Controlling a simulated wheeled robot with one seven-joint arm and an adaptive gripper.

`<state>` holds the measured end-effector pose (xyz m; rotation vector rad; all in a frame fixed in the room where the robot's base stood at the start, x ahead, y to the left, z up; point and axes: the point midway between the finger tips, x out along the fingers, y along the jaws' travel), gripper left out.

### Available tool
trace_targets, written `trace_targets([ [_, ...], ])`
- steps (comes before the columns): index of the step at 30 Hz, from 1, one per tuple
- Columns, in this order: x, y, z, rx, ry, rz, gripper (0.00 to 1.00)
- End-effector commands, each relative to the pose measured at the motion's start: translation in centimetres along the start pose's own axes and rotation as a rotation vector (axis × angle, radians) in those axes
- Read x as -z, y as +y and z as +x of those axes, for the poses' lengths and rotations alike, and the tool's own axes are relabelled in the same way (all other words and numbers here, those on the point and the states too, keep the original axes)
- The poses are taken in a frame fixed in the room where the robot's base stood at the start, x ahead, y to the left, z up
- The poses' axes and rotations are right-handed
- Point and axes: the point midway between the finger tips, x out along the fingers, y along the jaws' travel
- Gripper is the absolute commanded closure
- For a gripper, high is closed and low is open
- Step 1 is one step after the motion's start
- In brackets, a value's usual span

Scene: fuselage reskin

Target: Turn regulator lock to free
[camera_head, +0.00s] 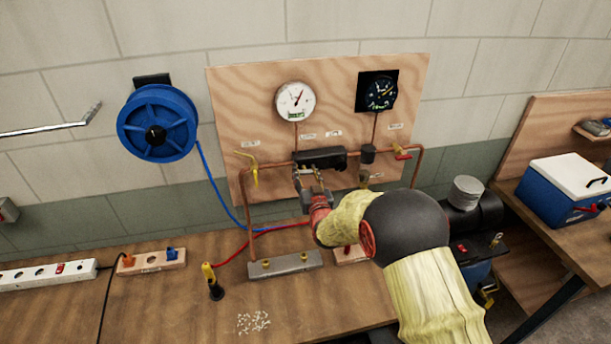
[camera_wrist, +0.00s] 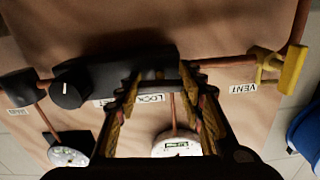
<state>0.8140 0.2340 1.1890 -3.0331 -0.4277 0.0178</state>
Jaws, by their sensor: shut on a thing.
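The black regulator body (camera_head: 320,157) is mounted low on the plywood panel, in line with copper pipes. In the wrist view the black body (camera_wrist: 100,75) shows a round end at left, and a LOCK label (camera_wrist: 148,98) is seen between my fingers. My gripper (camera_head: 311,183) is at the front and underside of the regulator. In the wrist view my gripper (camera_wrist: 160,75) has its fingertips on either side of a dark part of the regulator, with a gap between them. The regulator lock itself is mostly hidden in shadow and by the fingers, so its turned position cannot be told.
A yellow vent lever (camera_head: 252,168) is left of the regulator, and a red-handled valve (camera_head: 403,155) is at right. A white gauge (camera_head: 295,101) and a black gauge (camera_head: 381,93) are above. A grey manifold block (camera_head: 285,264) and red and blue hoses lie below.

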Motion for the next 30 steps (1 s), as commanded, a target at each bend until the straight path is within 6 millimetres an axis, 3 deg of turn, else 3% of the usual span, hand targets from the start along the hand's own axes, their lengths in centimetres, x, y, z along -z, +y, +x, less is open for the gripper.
trace_targets([
  [30,-0.42,0.06,0.00,0.001,0.002,0.912,0.87],
])
